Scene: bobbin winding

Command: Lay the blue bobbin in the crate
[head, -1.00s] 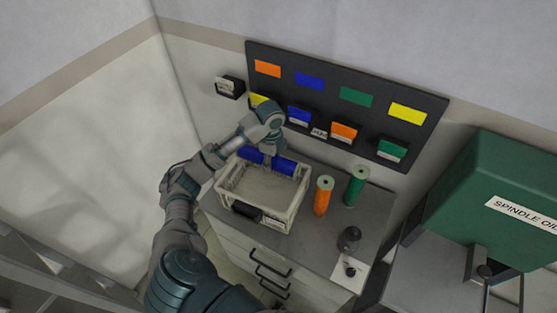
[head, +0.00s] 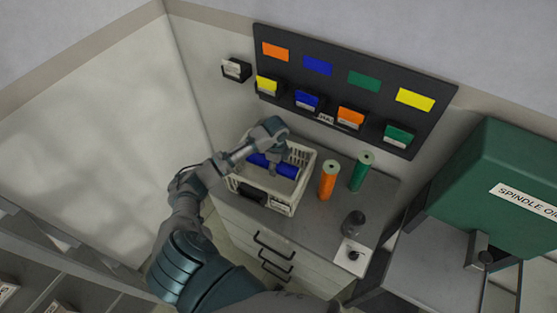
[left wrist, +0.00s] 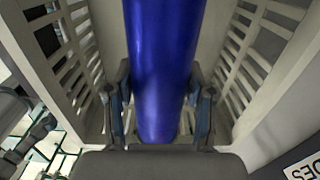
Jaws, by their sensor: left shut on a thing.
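The blue bobbin (head: 286,170) lies lengthwise inside the light crate (head: 266,201), between its walls. My left gripper (head: 275,163) reaches down into the crate and is shut on the bobbin's middle. In the left wrist view the bobbin (left wrist: 163,60) runs between the two fingers (left wrist: 160,108), with slotted crate walls on both sides. I cannot tell whether the bobbin touches the crate floor. The gripper hides part of the bobbin in the head view. My right gripper is not in view.
An orange bobbin (head: 328,182) and a green bobbin (head: 361,172) stand upright right of the crate on the grey cabinet top (head: 312,222). A dark round object (head: 353,224) stands near the front right. A board with coloured labels and small bins (head: 350,117) is behind.

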